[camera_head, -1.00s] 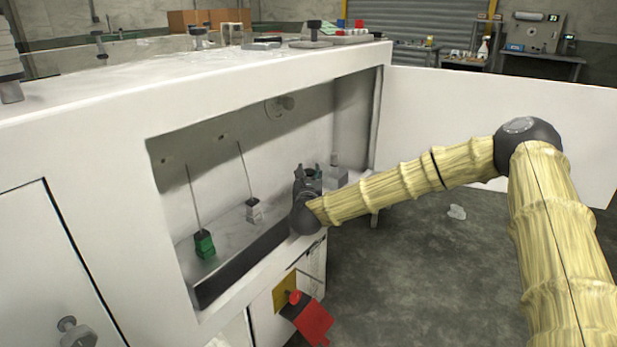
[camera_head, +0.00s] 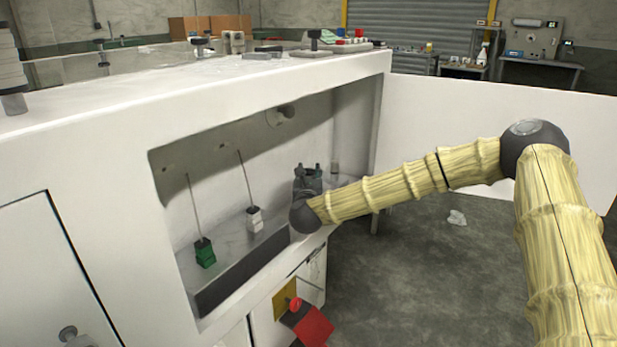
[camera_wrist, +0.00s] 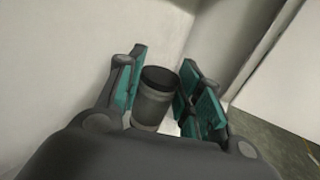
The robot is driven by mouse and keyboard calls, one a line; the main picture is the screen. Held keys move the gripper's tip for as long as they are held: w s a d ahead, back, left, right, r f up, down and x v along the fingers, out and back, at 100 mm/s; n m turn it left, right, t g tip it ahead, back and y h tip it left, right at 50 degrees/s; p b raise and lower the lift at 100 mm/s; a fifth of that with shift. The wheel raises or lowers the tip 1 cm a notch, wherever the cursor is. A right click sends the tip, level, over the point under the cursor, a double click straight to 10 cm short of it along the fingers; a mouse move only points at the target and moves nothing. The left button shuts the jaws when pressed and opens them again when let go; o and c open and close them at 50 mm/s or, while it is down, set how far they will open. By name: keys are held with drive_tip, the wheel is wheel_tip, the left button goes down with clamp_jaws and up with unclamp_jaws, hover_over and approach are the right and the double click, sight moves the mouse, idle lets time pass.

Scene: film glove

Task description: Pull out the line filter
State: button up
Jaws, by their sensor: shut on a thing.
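The line filter appears to be the grey cylinder with a dark, open-looking top (camera_wrist: 155,98) in the wrist view. It stands between the teal-padded fingers of my gripper (camera_wrist: 162,66), which is shut on it. In the head view my gripper (camera_head: 309,169) is inside the cabinet recess, near its right end, with its fingers pointing to the back. The filter cannot be clearly made out there, and its lower end is hidden in the wrist view.
The white cabinet (camera_head: 115,150) frames the recess. On its ledge stand a green-based part (camera_head: 205,253) and a white-based part (camera_head: 255,220), each with a thin rod. A red part (camera_head: 313,326) sticks out below. A white panel (camera_head: 470,120) stands at the right.

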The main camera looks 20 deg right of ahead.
drive_tip(key=shift+r, duration=0.5)
drive_tip(key=shift+r, duration=1.4)
